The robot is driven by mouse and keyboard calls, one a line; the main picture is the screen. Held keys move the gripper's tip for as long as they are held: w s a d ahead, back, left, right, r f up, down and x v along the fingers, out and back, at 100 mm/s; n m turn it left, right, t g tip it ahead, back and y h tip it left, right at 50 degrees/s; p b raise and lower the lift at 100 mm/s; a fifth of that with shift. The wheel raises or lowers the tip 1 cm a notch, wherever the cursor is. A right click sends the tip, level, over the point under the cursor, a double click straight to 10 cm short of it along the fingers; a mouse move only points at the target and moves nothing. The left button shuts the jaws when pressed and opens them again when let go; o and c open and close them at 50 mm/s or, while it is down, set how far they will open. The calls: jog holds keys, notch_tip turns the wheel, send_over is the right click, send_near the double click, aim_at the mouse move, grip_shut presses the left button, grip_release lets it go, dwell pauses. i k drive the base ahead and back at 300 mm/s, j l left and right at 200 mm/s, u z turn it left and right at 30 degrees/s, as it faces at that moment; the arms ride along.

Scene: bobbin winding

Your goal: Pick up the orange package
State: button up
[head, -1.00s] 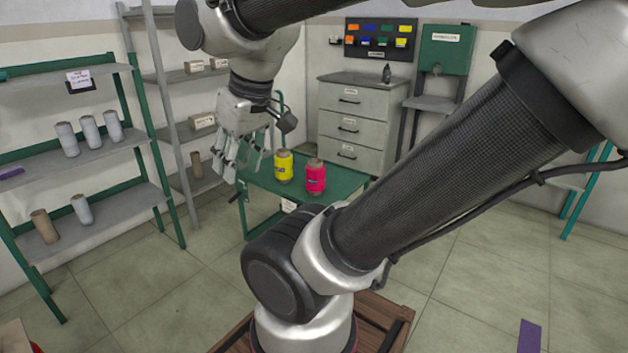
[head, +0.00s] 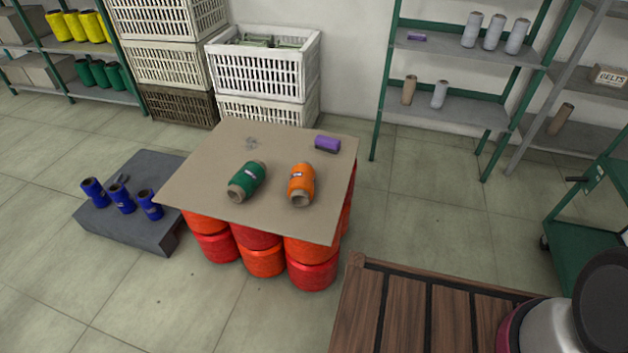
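The orange package (head: 301,183), a wound spool with a brown core and a pale label, lies on its side on a tan board (head: 270,216) in the head view. Its core end faces the front. A green package (head: 248,178) lies to its left, apart from it. A small purple package (head: 327,144) lies behind it, to the right. My gripper is out of view.
The board rests on red and orange spools (head: 262,262). A low grey platform (head: 155,235) with blue spools stands at left. White crates (head: 262,68) and a green-framed shelf (head: 455,108) stand behind. Floor is clear in front at left.

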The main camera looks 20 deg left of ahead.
aim_at(301, 187)
jog(key=j+u, duration=0.4)
jog(key=i+j+u, duration=0.15)
jog(key=j+u, duration=0.2)
jog(key=i+j+u, duration=0.15)
jog(key=j+u, duration=0.25)
jog(key=l, duration=0.1)
